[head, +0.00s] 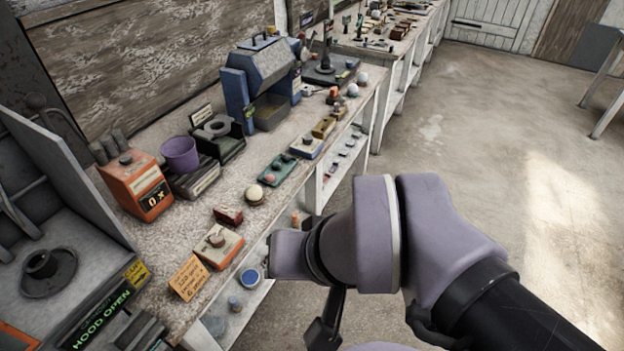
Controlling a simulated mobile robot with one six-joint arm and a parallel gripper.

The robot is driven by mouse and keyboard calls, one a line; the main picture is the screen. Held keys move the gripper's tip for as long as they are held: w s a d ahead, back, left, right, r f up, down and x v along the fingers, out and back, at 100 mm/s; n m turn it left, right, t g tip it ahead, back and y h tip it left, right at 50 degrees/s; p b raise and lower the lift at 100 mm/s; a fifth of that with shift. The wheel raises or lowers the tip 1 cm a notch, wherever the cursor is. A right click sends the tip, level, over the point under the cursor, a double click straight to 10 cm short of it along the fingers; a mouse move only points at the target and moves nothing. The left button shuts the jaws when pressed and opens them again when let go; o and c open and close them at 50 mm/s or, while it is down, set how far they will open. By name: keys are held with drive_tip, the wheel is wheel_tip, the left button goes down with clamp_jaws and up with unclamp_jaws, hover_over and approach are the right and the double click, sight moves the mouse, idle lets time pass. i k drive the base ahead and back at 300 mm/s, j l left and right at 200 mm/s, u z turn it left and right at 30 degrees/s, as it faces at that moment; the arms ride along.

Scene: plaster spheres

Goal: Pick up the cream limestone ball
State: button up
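A cream ball (254,193) sits on the bench in the head view, right of the middle of the worktop, on what looks like a small brown base. Two paler balls, one whitish (362,77) and one pinkish white (352,89), lie farther back near the bench's front edge. I cannot tell limestone by texture at this size. My gripper (325,328) shows only as a dark part below my grey wrist, low in the picture and off the bench's front side. It is apart from the cream ball, and its fingertips are not clear.
The cluttered bench (225,190) runs along the wall. A blue machine (262,75) stands behind. Open floor (480,130) lies right.

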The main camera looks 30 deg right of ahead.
sight(254, 193)
drive_tip(key=i+l+u, duration=0.45)
drive_tip(key=l+u, duration=0.15)
drive_tip(key=i+l+u, duration=0.15)
drive_tip(key=l+u, duration=0.15)
drive_tip(key=i+l+u, duration=0.1)
drive_tip(key=l+u, duration=0.2)
drive_tip(key=l, duration=0.25)
drive_tip(key=i+l+u, duration=0.1)
drive_tip(key=l+u, duration=0.2)
drive_tip(key=l, duration=0.15)
drive_tip(key=l+u, duration=0.3)
drive_tip(key=l, duration=0.15)
